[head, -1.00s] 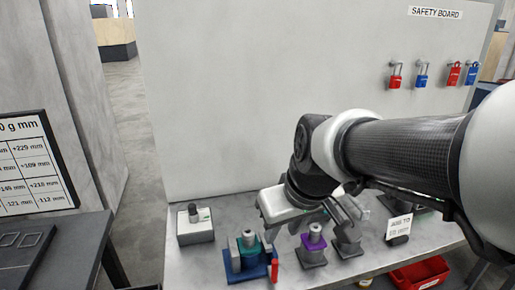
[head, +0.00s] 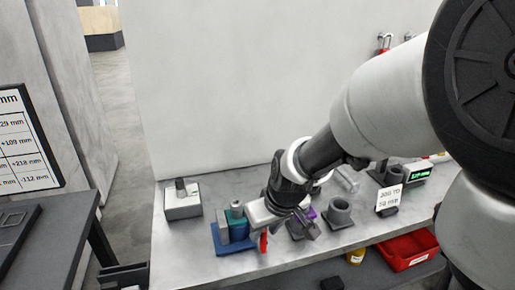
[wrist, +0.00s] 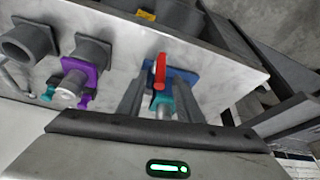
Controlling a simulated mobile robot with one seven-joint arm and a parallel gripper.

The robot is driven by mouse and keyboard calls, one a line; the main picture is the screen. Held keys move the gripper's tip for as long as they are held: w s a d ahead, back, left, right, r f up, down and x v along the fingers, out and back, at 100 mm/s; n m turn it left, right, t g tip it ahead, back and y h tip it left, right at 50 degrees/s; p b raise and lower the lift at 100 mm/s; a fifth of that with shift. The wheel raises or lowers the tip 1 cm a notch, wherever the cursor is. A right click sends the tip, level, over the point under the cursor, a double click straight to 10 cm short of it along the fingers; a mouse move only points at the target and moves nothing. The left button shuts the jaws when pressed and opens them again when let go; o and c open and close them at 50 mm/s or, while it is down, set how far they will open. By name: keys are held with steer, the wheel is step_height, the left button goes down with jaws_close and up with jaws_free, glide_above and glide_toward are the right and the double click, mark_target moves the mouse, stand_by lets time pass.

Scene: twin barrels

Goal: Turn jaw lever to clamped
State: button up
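The red jaw lever (head: 264,241) stands at the front right corner of a blue base (head: 231,246) on the bench. A teal part (head: 237,214) sits on that base, partly behind my gripper (head: 280,224). In the wrist view, the red lever (wrist: 160,70) stands upright in the picture, beside the teal part (wrist: 162,101) on the blue base (wrist: 183,77). My gripper (wrist: 160,88) is open, with one finger on each side of the lever and teal part. I cannot tell whether either finger touches the lever.
A purple-collared fixture (wrist: 79,72) and a grey cup holder (head: 340,212) stand to the right along the bench in the head view. A grey box (head: 182,202) stands at the left. A red bin (head: 408,251) is below the front edge.

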steer(key=x, duration=0.6)
steer(key=shift+b, duration=0.4)
